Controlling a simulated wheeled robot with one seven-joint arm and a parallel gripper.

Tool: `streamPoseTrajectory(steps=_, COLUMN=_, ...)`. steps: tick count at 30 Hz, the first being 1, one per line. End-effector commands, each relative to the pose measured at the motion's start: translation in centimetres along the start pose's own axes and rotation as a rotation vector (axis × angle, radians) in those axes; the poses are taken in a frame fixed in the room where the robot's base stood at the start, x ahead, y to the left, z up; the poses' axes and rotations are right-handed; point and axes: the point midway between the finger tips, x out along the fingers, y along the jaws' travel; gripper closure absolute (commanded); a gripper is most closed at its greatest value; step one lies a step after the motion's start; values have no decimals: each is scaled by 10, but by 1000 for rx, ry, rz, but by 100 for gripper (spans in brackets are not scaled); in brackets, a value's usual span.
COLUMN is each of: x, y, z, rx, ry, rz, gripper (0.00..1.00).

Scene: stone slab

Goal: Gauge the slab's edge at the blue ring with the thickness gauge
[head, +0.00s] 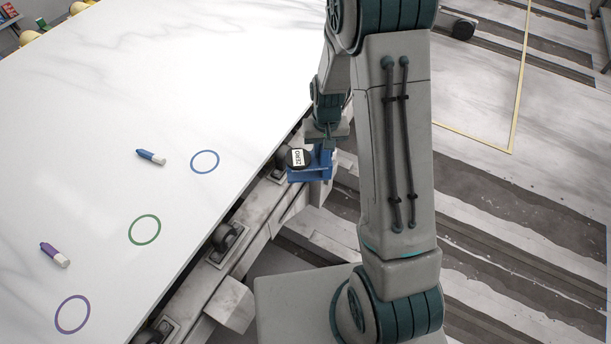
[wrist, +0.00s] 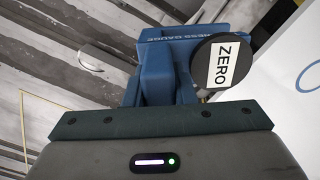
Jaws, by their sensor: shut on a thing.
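The blue thickness gauge (head: 312,173) is in my gripper (head: 324,146), which is shut on it just off the slab's edge. The gauge's round black dial (head: 299,158) carries a white label; in the wrist view the label on the dial (wrist: 223,66) reads ZERO. The gauge body (wrist: 157,75) also shows there, above my gripper. The white slab (head: 130,90) lies to the left of the gauge. The blue ring (head: 204,174) is drawn on the slab near its edge, left of the gauge and apart from it. Part of the ring shows at the right of the wrist view.
A green ring (head: 145,243) and a purple ring (head: 73,330) lie along the same edge. A blue marker (head: 151,157) and a purple marker (head: 55,255) lie on the slab. A frame with rollers (head: 228,238) runs below the edge. The floor at right is mostly clear.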

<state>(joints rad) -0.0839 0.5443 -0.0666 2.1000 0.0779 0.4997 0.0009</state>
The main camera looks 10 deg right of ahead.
Motion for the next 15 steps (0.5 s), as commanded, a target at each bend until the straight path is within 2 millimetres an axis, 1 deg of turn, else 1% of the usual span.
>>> streamPoseTrajectory(steps=1, x=4, y=-8, z=3, rx=26, ry=2, rz=-3, gripper=99)
streamPoseTrajectory(steps=5, x=7, y=-32, z=18, rx=147, ry=0, rz=-7, gripper=99)
streamPoseTrajectory(steps=9, x=9, y=-57, z=39, rx=302, ry=-1, rz=-8, gripper=99)
streamPoseTrajectory(steps=15, x=11, y=-82, z=65, rx=493, ry=0, rz=-4, gripper=99)
